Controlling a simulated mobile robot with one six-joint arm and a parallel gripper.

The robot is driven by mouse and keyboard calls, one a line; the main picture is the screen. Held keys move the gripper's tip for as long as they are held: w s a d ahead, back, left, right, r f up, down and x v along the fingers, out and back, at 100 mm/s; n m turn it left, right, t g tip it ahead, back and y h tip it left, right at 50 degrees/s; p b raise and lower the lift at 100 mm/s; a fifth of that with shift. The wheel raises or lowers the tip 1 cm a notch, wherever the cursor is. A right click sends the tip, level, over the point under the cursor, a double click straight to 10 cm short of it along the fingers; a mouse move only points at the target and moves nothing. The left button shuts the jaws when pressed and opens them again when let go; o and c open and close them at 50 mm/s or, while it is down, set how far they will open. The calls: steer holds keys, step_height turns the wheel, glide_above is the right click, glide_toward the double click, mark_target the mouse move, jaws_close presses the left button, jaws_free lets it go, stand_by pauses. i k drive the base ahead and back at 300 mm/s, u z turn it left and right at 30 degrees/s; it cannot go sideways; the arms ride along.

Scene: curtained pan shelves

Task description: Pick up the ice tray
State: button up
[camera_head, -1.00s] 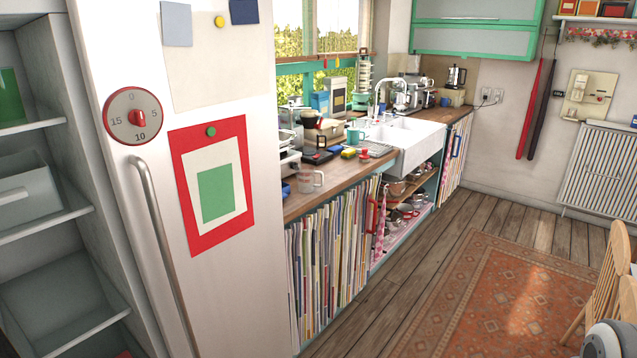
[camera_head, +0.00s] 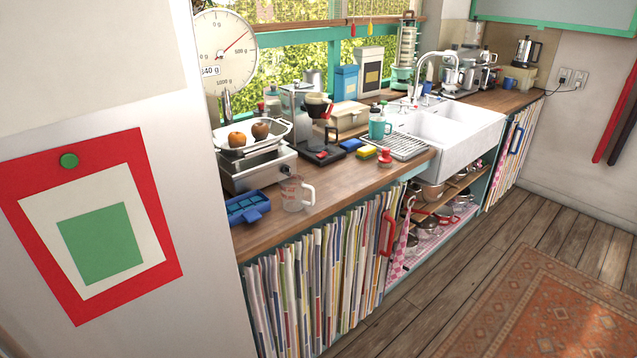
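A small blue tray with compartments, which looks like the ice tray (camera_head: 248,208), lies on the wooden counter at its near left end. It is beside the fridge's edge, in front of the kitchen scale (camera_head: 256,165) and left of a glass measuring jug (camera_head: 294,194). Nothing touches it from above. My gripper is not in view.
The white fridge (camera_head: 110,255) with a red-framed note fills the left. The counter (camera_head: 345,185) also bears a coffee maker, sponges and a drying rack before the white sink (camera_head: 450,140). Striped curtains hang below. The wooden floor (camera_head: 400,325) is clear up to the rug (camera_head: 550,310).

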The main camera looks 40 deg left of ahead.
mark_target(249, 207)
steer(key=u, duration=0.6)
steer(key=i, duration=1.15)
steer(key=u, duration=1.9)
